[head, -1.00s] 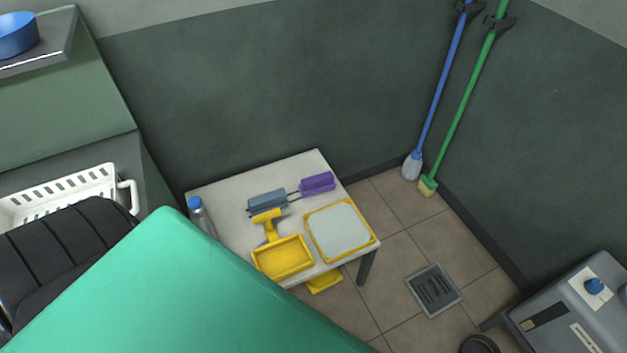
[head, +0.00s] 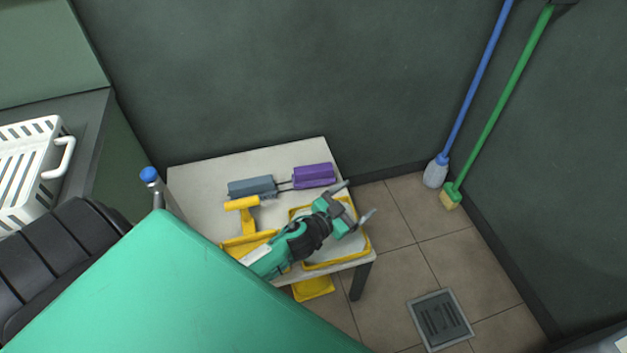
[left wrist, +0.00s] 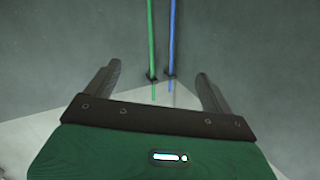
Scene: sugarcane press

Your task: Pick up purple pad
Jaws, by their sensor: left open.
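The purple pad (head: 314,175) lies near the back right edge of the small white table (head: 205,178), beside a grey-blue pad (head: 252,187). Thin dark handles show between the two. My left gripper (head: 360,202) is open and empty above the table's right side, over a yellow-rimmed tray. It is in front of the purple pad and apart from it, with its fingers pointing right. The left wrist view shows both fingers (left wrist: 158,88) spread with nothing between them, and no pad. My right gripper is not seen.
A yellow dustpan (head: 243,203) and the yellow-rimmed tray (head: 362,243) share the table, partly hidden by my arm. A blue-capped bottle (head: 149,176) stands at its left. Blue (head: 470,90) and green (head: 505,100) long-handled tools lean in the corner.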

